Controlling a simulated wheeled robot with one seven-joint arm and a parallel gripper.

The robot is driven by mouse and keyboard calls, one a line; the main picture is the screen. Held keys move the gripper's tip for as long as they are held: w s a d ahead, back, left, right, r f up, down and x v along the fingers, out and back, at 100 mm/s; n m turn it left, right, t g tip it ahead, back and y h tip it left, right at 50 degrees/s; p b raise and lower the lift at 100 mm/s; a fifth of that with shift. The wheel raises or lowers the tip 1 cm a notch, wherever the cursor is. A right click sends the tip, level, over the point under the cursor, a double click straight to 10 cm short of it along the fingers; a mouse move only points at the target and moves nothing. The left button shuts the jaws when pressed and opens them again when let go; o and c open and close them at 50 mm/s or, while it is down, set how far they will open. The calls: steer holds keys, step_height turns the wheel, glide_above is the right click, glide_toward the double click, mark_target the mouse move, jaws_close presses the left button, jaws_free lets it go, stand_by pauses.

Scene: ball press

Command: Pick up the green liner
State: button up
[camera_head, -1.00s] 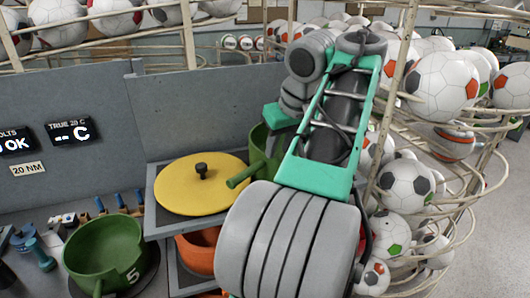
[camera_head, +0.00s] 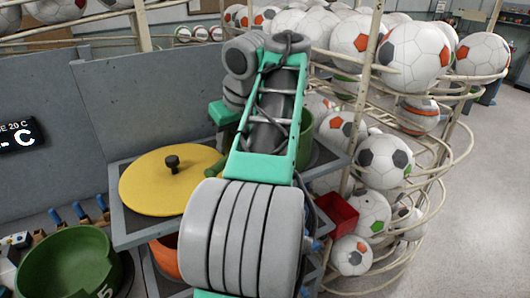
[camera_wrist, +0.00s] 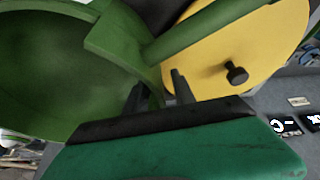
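A green liner (camera_head: 306,140) stands on the grey shelf behind my arm in the head view, mostly hidden by it. In the wrist view a green liner (camera_wrist: 45,75) fills the upper left, with a green handle (camera_wrist: 215,28) reaching across the yellow lid. My gripper (camera_wrist: 158,95) shows there as two dark fingers, apart, with the liner's wall and rim between or just beyond them. Contact cannot be told. In the head view my gripper is hidden behind my arm. Another green liner (camera_head: 68,262), marked 5, sits at the lower left.
A yellow lid (camera_head: 170,180) with a black knob lies on the shelf left of my arm. An orange pot (camera_head: 165,256) is below it. A red bin (camera_head: 337,215) and a wire rack of balls (camera_head: 385,160) stand close on the right. A grey panel (camera_head: 150,95) stands behind.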

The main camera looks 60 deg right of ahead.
steer(key=shift+r, duration=0.15)
steer(key=shift+c, duration=0.2)
jaws_close()
stand_by(1.0)
